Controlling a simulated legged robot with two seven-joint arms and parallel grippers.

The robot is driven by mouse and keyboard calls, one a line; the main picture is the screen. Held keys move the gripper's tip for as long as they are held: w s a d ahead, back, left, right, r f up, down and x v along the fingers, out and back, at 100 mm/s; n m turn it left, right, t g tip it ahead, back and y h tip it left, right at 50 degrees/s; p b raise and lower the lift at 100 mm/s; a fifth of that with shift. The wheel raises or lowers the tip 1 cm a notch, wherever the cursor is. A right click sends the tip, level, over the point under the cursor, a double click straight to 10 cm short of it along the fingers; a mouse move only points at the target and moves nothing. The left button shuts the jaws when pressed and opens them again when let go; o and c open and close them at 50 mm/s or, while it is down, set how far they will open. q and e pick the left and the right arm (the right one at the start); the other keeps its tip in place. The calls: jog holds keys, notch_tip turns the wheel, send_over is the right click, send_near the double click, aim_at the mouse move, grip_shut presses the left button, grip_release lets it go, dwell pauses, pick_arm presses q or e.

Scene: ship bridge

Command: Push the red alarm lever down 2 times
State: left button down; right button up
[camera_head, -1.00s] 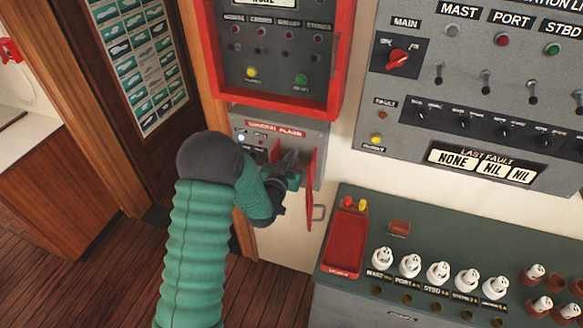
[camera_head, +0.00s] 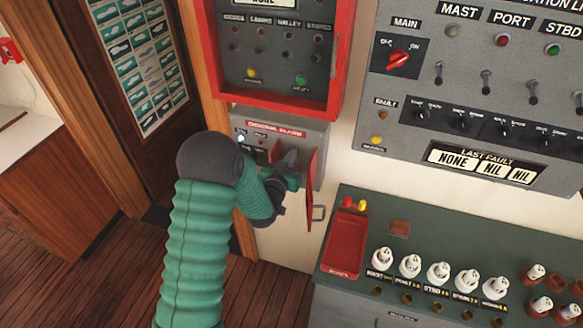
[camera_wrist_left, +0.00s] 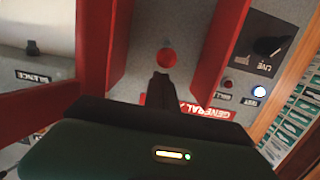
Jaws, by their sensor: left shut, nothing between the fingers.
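The grey general alarm box (camera_head: 305,133) is on the wall below a red-framed panel in the head view. Its red cover (camera_head: 310,185) stands open at the right side. My left gripper (camera_head: 289,160) is shut and empty, in front of the box beside the open cover. In the left wrist view, the shut fingers (camera_wrist_left: 163,84) point at a round red knob (camera_wrist_left: 166,57), which looks like the alarm lever's end, between red side walls. The fingertips are close to it; I cannot tell whether they touch. In the head view my gripper and arm hide the lever.
The red-framed panel (camera_head: 334,100) is just above the box. A dark green console top (camera_head: 440,235) with a red tray (camera_head: 345,245) and several white knobs is at the lower right. A grey switch panel (camera_head: 400,155) fills the upper right.

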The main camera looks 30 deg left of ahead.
pick_arm(q)
jog(key=shift+f, duration=0.2)
dwell(0.5)
jog(key=shift+f+b, duration=1.9)
jog(key=shift+b, duration=0.1)
jog(key=shift+f+b, duration=0.2)
jog(key=shift+b, duration=0.2)
jog(key=shift+s, duration=0.1)
jog(key=shift+r, duration=0.15)
jog(key=shift+r+p, duration=0.65)
jog(key=shift+r, duration=0.05)
jog(key=shift+r+p, duration=0.7)
jog(key=shift+r, duration=0.65)
